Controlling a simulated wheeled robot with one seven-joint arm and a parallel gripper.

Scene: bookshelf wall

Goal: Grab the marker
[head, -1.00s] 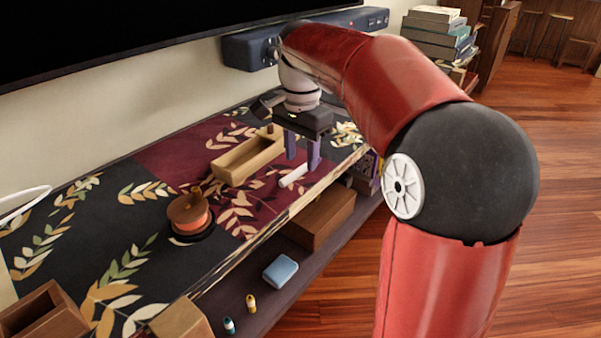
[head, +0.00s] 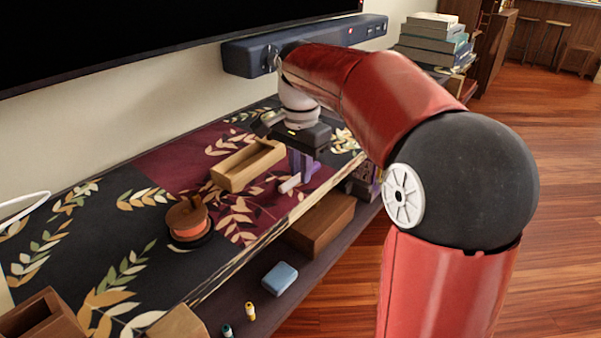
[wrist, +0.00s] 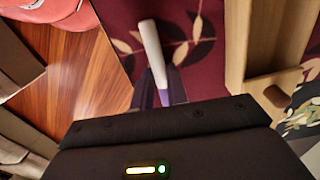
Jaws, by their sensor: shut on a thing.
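The marker (head: 289,184) is a small white cylinder at the front part of the patterned shelf top. My gripper (head: 302,172), with purple fingers, points down and is shut on the marker near one end. In the wrist view the marker (wrist: 151,44) sticks out beyond the closed fingers (wrist: 158,88), over the dark red cloth. Its other end is hidden by the fingers. I cannot tell whether the marker still touches the surface.
An open wooden box (head: 248,167) stands just left of my gripper. A spool with orange thread (head: 188,220) is further left. A blue box (head: 280,279) and small bottles sit on the lower shelf. A dark soundbar (head: 310,45) runs along the wall behind.

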